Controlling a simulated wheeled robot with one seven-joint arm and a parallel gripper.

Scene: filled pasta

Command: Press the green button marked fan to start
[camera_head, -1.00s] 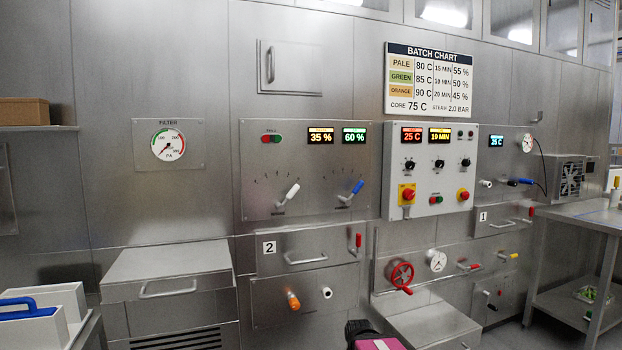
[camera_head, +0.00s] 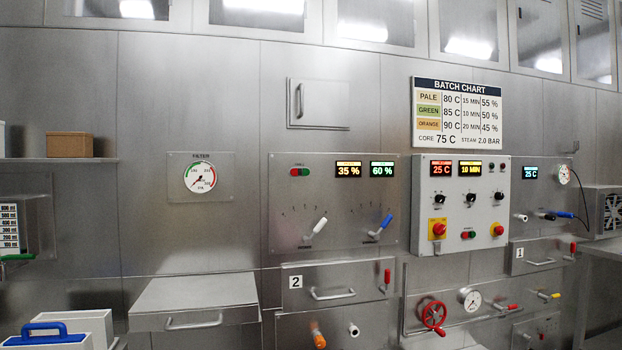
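A red and green button pair (camera_head: 300,172) sits at the top left of the steel panel (camera_head: 280,215) with the 35 % and 60 % displays. A second red and green pair (camera_head: 468,235) sits low on the light grey control box (camera_head: 470,215), between two red knobs on yellow plates. The lettering by both pairs is too small to read, so I cannot tell which is marked fan. My gripper is not in view.
Handles stick out of the wall: a white lever (camera_head: 319,227), a blue lever (camera_head: 385,223) and a red handwheel (camera_head: 432,315). A steel cabinet (camera_head: 195,292) juts out below the filter gauge (camera_head: 200,177). White bins (camera_head: 85,325) stand at the lower left.

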